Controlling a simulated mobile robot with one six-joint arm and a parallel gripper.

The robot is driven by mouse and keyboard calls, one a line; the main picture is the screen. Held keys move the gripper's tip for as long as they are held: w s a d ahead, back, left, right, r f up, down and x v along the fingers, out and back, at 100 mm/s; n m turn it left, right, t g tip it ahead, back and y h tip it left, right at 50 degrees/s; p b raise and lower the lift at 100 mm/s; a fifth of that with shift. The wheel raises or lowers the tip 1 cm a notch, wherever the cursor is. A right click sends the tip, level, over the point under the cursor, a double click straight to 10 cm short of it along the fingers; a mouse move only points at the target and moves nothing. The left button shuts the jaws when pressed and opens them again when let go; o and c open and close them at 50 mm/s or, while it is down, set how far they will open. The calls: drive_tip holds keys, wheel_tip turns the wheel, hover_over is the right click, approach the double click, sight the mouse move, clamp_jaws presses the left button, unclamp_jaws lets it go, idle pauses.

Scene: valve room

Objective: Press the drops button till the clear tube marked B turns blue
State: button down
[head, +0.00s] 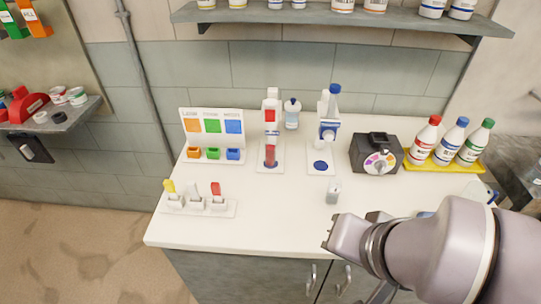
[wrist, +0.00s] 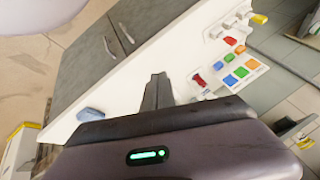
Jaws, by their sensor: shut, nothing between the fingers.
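My gripper (head: 334,236) is shut and empty above the front part of the white counter (head: 265,225). Its closed fingers (wrist: 158,80) also show in the wrist view, apart from other things. A stand with a white and red top part and a red-filled tube (head: 270,155) is at the middle. Right of it, a white and blue dispenser stand (head: 328,128) has a dark blue disc on its base. A small grey piece (head: 333,192) stands in front, near my gripper. No mark B or label naming the drops button is readable, so I cannot tell which parts they are.
A card (head: 212,126) with orange, green and blue squares stands behind small matching blocks. A rack (head: 200,206) holds yellow, white and red pieces. A black box (head: 377,155) with a colour wheel and capped bottles (head: 450,142) are right. The front-centre counter is clear.

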drive_tip(key=shift+a, duration=0.1)
idle(0.8)
drive_tip(key=w+a+m+g+y+b, duration=0.1)
drive_tip(key=w+a+y, duration=0.15)
drive_tip(key=a, duration=0.25)
drive_tip(key=w+a+f+m+g+y, duration=0.1)
drive_tip(key=w+a+y, duration=0.15)
drive_tip(key=a, duration=0.25)
drive_tip(key=w+a+m+y+b, duration=0.1)
drive_tip(key=a+y, duration=0.3)
drive_tip(key=a, duration=0.1)
drive_tip(key=w+d+m+t+b, duration=0.1)
drive_tip(key=w+m+t, duration=0.3)
drive_tip(key=w, duration=0.5)
drive_tip(key=w+d+f+m+t+y, duration=0.1)
drive_tip(key=w+m+t, duration=0.3)
drive_tip(key=w, duration=0.6)
drive_tip(key=shift+d+f+m+t+b, duration=0.25)
drive_tip(key=shift+d+m+t+b, duration=0.1)
drive_tip(key=shift+d+m, duration=0.55)
drive_tip(key=shift+w+a, duration=0.1)
